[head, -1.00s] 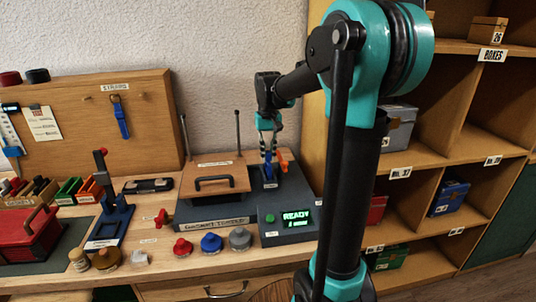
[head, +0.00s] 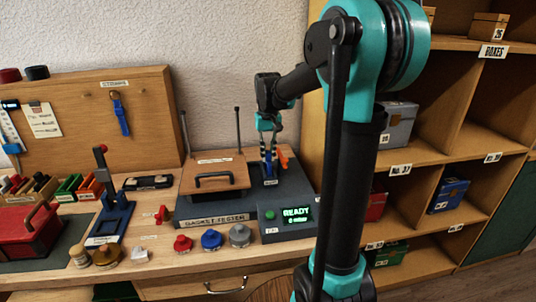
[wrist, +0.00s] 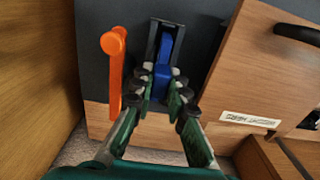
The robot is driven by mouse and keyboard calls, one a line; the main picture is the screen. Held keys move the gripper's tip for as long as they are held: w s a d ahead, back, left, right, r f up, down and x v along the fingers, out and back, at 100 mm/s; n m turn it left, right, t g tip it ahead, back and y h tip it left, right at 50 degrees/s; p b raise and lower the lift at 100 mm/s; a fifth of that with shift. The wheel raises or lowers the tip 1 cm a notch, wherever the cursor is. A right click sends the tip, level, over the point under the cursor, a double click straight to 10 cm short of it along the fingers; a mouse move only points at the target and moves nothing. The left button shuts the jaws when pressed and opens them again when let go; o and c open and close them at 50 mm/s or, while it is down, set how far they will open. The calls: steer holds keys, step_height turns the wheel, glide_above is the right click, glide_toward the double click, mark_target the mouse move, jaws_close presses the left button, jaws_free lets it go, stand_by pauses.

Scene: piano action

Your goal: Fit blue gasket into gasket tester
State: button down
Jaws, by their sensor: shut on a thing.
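The gasket tester (head: 212,220) is a dark box with a closed wooden lid (head: 214,173) and a black handle on it. Its display (head: 297,215) reads READY beside a green button. My gripper (head: 268,157) is over the tester's right rear part, next to an orange lever (wrist: 115,68). In the wrist view, my gripper (wrist: 162,92) is shut on a blue piece (wrist: 165,48) that stands in a dark slotted holder (wrist: 152,40). I cannot tell whether this piece is the gasket or a lever. The fingers hide its lower part.
Red (head: 182,244), blue (head: 211,240) and grey (head: 239,235) knobbed pieces stand in front of the tester. A blue stand (head: 110,215) and a red box (head: 30,235) are at left. A wooden shelf unit (head: 420,150) rises close on the right.

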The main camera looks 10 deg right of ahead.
steer(key=shift+f, duration=0.6)
stand_by(0.5)
steer(key=c, duration=1.2)
jaws_free()
steer(key=shift+r, duration=3.75)
